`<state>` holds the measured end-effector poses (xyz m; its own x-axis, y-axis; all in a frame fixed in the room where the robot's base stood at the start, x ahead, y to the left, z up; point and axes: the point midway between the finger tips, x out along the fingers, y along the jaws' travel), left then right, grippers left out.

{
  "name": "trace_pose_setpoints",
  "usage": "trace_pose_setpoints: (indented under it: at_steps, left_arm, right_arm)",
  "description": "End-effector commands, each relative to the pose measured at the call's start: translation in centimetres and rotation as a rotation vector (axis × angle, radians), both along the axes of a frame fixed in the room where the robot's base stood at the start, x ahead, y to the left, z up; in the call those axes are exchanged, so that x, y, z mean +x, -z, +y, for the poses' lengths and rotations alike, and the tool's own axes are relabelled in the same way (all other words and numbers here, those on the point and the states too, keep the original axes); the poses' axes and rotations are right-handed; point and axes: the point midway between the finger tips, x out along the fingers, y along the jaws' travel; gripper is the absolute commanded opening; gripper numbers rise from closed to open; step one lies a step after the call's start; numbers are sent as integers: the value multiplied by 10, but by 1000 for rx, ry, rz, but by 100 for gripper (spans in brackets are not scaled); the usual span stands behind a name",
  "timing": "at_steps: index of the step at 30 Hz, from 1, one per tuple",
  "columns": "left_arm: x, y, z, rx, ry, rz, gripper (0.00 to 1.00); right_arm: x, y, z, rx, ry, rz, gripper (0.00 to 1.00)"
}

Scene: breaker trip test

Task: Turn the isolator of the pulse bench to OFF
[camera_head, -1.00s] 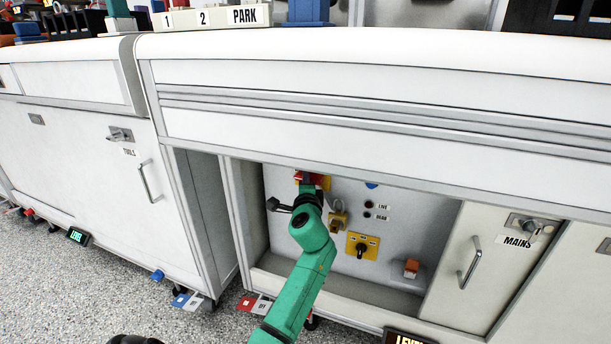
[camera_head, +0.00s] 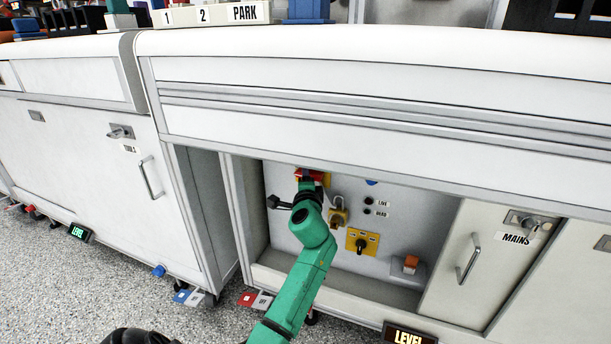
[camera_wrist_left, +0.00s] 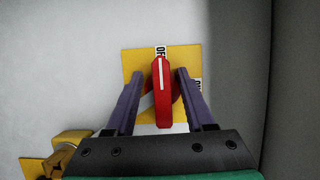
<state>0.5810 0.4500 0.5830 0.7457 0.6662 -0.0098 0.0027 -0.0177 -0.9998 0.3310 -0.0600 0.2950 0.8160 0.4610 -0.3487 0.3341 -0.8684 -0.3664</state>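The isolator is a red handle (camera_wrist_left: 162,95) on a yellow plate (camera_wrist_left: 133,62) on the grey back panel of the open bay. In the left wrist view its white line points at the label at the top edge, which reads as OFF, partly covered. A second label at the right edge is mostly hidden by a finger. My left gripper (camera_wrist_left: 159,75) has its fingers on either side of the handle, with a gap showing on both sides. In the head view the red and yellow isolator (camera_head: 318,177) is partly hidden behind my left gripper (camera_head: 309,182).
A brass padlock (camera_head: 338,217) hangs right of the isolator, above a yellow plate with a black rotary switch (camera_head: 361,242). Two small dark indicators (camera_head: 367,206) and an orange-topped switch (camera_head: 411,264) are farther right. The bay's side wall and top edge are close to the gripper.

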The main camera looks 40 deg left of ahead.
Motion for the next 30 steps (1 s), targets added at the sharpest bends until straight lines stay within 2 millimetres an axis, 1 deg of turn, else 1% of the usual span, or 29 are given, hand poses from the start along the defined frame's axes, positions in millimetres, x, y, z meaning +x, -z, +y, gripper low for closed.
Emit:
trace_pose_setpoints:
  at_steps: [6,10,14,19,22,26,30]
  left_arm:
    - [-1,-2,-1,3,1,-2,54]
    - [-11,-2,-11,1,3,0,54]
    - [-33,-3,-30,1,3,2,54]
    - [-70,-3,-61,-2,0,2,54]
    - [-89,-2,-79,-2,0,2,54]
    - [-105,-1,-93,-1,0,1,54]
    - [-109,-2,-97,1,-1,-1,54]
  right_arm:
    - [0,-1,0,0,0,0,48]
    - [0,-5,0,-4,-4,7,48]
    - [-1,-14,1,-9,-11,17,48]
    - [2,-28,1,-15,-17,18,48]
    - [3,-30,0,-21,-20,24,48]
    - [2,-28,-1,-26,-23,30,48]
    - [1,-28,-1,-27,-25,30,48]
